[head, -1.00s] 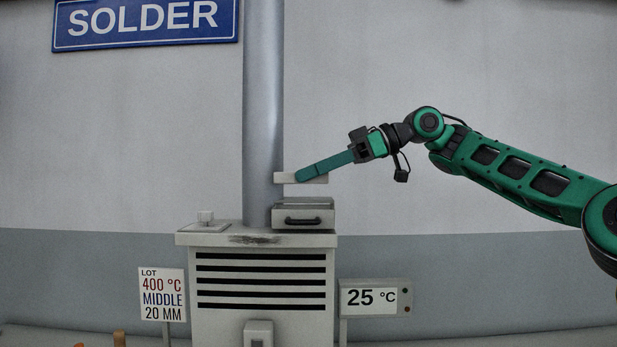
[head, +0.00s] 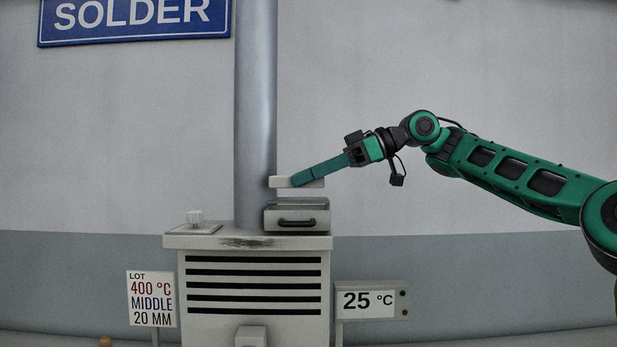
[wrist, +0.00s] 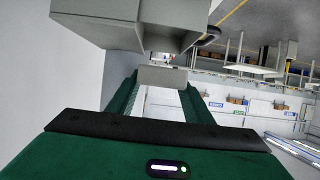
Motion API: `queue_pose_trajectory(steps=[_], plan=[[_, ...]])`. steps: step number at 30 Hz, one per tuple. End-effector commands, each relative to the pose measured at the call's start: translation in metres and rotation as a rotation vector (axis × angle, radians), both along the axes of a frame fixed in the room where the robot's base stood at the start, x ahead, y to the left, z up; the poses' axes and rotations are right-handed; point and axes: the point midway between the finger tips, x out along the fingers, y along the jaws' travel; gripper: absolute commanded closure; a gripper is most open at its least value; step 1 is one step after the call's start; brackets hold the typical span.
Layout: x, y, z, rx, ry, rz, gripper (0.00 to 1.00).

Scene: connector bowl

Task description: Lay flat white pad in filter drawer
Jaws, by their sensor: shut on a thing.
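The white pad (head: 280,182) is a flat pale block, held roughly level in the head view. My gripper (head: 303,179) is shut on it, its green fingers sloping down from the right. In the wrist view the pad (wrist: 163,77) sits between the two finger ends of my gripper (wrist: 160,92). The filter drawer (head: 296,217) is a grey metal box with a dark front handle, on top of the pale cabinet. The drawer's inside is hidden from the head view.
A thick grey pipe (head: 255,110) rises right behind the pad. A 25 °C display (head: 369,301) and a lot sign (head: 151,299) flank the cabinet.

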Motion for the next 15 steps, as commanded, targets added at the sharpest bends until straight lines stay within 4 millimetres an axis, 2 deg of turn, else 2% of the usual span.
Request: queue_pose_trajectory(steps=[15], plan=[[0.0,0.0,-0.022,0.0,0.001,-0.002,0.75]])
